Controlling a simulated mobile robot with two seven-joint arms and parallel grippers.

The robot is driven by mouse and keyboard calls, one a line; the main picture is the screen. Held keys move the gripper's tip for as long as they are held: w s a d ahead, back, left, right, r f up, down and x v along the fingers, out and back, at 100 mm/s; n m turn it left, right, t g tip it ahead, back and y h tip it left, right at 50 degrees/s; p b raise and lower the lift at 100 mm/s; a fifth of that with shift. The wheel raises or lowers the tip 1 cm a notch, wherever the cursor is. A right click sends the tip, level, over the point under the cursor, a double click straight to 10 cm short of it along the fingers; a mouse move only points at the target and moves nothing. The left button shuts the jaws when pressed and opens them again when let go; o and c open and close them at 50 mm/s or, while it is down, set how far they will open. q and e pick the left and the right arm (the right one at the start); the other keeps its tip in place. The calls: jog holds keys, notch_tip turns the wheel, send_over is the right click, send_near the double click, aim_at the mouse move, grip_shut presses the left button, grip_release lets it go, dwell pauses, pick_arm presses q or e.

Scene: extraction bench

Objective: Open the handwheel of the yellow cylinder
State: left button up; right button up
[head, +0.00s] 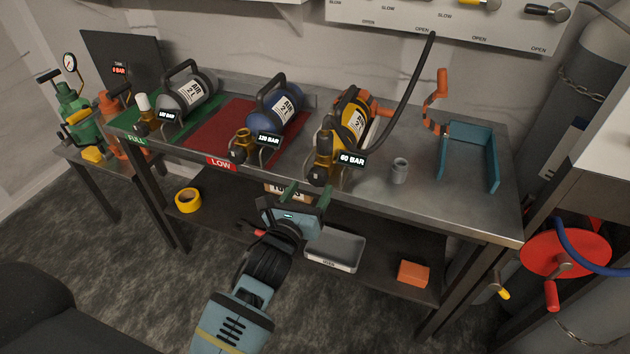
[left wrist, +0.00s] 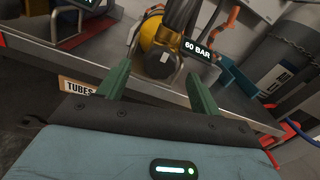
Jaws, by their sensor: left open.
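The yellow cylinder (head: 355,114) lies on the bench, its brass valve end facing the front edge beside a "60 BAR" display (head: 353,160). A dark hose rises from the valve. Its dark round handwheel (head: 318,175) is at the front of the valve; in the left wrist view the handwheel (left wrist: 160,65) shows between the fingers, beyond them. My left gripper (head: 308,194) is open and empty, just in front of the bench edge and slightly below the handwheel, apart from it. The yellow body (left wrist: 153,33) is partly hidden behind the valve there. My right gripper is not in view.
A blue cylinder (head: 275,108) on the red LOW mat and a grey cylinder (head: 187,94) on the green mat lie to the left. A small grey cup (head: 400,170) and a teal bracket (head: 468,155) are to the right. A lower shelf holds a grey tray (head: 335,250).

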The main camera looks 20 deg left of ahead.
aim_at(315, 180)
pick_arm(q)
jog(key=shift+w+d, duration=0.1)
jog(key=shift+w, duration=1.9)
jog(key=shift+c, duration=0.3)
jog(key=c, duration=0.9)
